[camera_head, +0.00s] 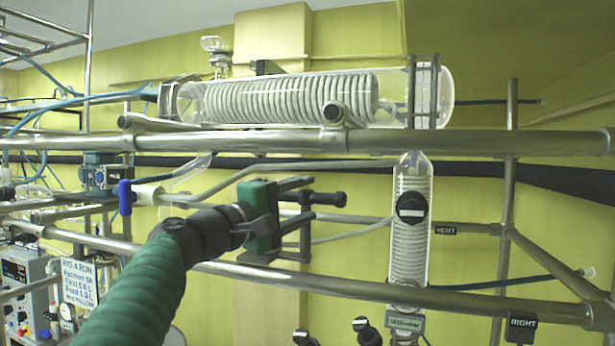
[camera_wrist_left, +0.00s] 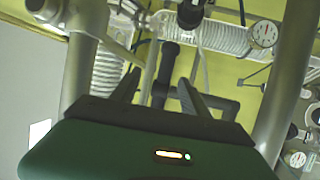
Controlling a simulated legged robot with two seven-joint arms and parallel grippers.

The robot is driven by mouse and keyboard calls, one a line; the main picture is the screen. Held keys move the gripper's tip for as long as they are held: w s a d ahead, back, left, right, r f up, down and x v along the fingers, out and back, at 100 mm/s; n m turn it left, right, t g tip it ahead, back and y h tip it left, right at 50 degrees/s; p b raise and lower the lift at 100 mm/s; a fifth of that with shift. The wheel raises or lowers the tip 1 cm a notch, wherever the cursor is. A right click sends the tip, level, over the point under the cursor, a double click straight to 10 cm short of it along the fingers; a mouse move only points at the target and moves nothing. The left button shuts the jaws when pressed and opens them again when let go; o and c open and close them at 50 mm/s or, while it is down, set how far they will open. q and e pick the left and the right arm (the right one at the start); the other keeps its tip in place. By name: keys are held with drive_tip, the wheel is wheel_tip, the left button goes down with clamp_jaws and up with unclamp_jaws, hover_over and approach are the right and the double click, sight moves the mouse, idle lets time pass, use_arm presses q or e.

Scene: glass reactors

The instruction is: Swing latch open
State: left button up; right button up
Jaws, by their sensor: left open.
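A short black handle with a rounded knob (camera_head: 330,198) sticks out to the right, below the horizontal glass condenser. It may be the latch; no label shows on it. My left gripper (camera_head: 300,212), with a green body, is at this handle. Its fingers are apart, one above and one below it. In the left wrist view the open fingers of my left gripper (camera_wrist_left: 160,82) stand on either side of a black rod (camera_wrist_left: 167,62). I cannot tell whether they touch it. The handle's base is hidden behind the gripper. My right gripper is not in view.
Steel rails run above (camera_head: 400,142) and below (camera_head: 400,291) the gripper. A coiled glass condenser (camera_head: 290,98) lies along the top. A vertical coil column (camera_head: 410,240) stands to the right. A blue-handled valve (camera_head: 126,197) is at left. A round gauge (camera_wrist_left: 264,33) shows in the wrist view.

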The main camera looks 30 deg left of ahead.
sight(324, 199)
use_arm(q)
drive_tip(key=w+d, duration=0.1)
drive_tip(key=w, duration=0.1)
drive_tip(key=shift+w+d+r, duration=0.3)
drive_tip(key=shift+d, duration=0.1)
drive_tip(key=w, duration=0.1)
drive_tip(key=w+d+f, duration=0.1)
drive_tip(key=w, duration=0.1)
drive_tip(key=w+d, duration=0.1)
drive_tip(key=w, duration=0.1)
drive_tip(key=shift+w+f, duration=0.1)
drive_tip(key=shift+f, duration=0.1)
drive_tip(key=shift+s+r, duration=0.1)
drive_tip(key=shift+s, duration=0.1)
drive_tip(key=shift+c, duration=0.9)
drive_tip(key=s, duration=0.1)
drive_tip(key=s+a, duration=0.1)
drive_tip(key=s, duration=0.1)
drive_tip(key=shift+s+a+r, duration=0.1)
drive_tip(key=shift+a+r, duration=0.15)
drive_tip(key=shift+r, duration=0.15)
drive_tip(key=c, duration=0.7)
drive_tip(key=shift+a, duration=0.1)
clamp_jaws()
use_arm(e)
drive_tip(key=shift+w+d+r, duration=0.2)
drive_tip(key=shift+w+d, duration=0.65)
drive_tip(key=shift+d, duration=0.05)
use_arm(q)
drive_tip(key=shift+d, duration=0.25)
